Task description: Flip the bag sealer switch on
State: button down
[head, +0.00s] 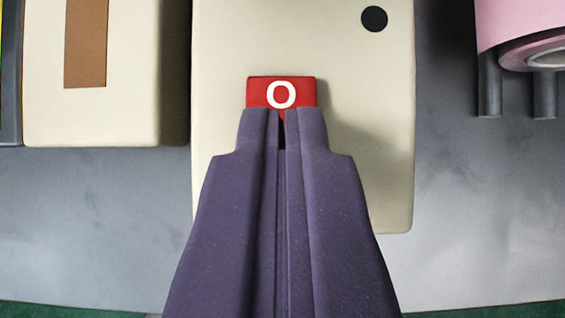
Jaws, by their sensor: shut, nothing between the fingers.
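The bag sealer (365,105) is a cream-coloured box in the middle of the head view, with a dark round spot near its top right. Its switch (259,92) is red with a white "O" on the visible upper part. My gripper (282,112) is purple and shut, with nothing between its fingers. Its fingertips overlap the lower part of the switch in the picture and hide it. I cannot tell whether they touch it or which way the switch is tilted.
Another cream box (130,105) with a brown strip stands to the left, apart from the sealer. A pink roll (522,25) on grey posts is at the upper right. The grey surface (480,210) is bare at the lower right and lower left, ending at a green edge.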

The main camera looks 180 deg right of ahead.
jog(key=shift+f, duration=0.2)
jog(key=shift+s+f, duration=0.2)
jog(key=shift+f, duration=0.15)
jog(key=shift+r+p, duration=0.6)
jog(key=shift+r, duration=0.2)
